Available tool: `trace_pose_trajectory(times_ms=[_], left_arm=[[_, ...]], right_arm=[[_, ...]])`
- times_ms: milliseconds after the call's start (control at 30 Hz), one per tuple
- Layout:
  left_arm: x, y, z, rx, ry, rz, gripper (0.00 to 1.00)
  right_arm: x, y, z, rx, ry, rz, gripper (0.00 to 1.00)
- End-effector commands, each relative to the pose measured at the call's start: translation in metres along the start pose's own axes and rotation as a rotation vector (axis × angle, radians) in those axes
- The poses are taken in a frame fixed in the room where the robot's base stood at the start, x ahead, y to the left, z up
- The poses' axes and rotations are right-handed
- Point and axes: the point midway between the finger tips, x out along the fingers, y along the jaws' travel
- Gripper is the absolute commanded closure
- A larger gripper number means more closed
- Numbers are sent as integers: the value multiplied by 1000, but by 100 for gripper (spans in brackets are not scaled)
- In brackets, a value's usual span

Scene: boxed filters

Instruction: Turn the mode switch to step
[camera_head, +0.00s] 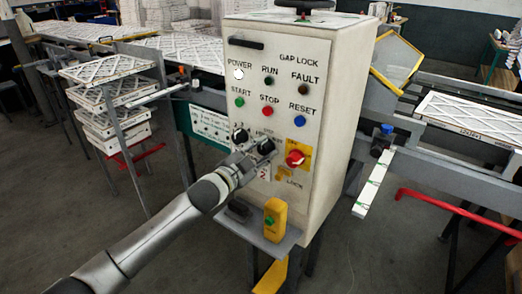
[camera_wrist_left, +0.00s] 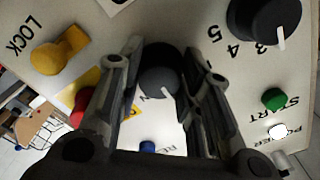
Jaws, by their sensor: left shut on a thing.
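The control box (camera_head: 338,150) stands upright in the middle of the head view. My left gripper (camera_head: 261,148) reaches its lower front panel. In the left wrist view, my left gripper (camera_wrist_left: 160,62) is shut on a round dark knob, the mode switch (camera_wrist_left: 157,80), with one finger on each side. A short white pointer mark shows on the knob. The label around it is mostly hidden by the fingers, so I cannot read its setting. My right gripper is not in view.
A numbered black dial (camera_head: 240,136) sits close to the left. START (camera_head: 240,102), STOP (camera_head: 267,111) and RESET (camera_head: 299,121) buttons are above. A yellow pendant (camera_head: 275,221) stands on the shelf below.

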Motion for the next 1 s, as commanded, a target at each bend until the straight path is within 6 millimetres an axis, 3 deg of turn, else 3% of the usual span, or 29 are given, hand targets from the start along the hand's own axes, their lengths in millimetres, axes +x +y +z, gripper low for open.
trace_pose_trajectory(times_ms=[400, 433, 567, 1000], left_arm=[[0, 1, 1, 7, -1, 1, 91], [0, 1, 1, 7, -1, 1, 63], [0, 0, 1, 7, -1, 1, 47], [-5, 0, 0, 6, 0, 1, 45]], right_arm=[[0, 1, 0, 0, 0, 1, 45], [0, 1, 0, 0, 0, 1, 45], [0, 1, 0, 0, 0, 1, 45], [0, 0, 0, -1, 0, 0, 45]])
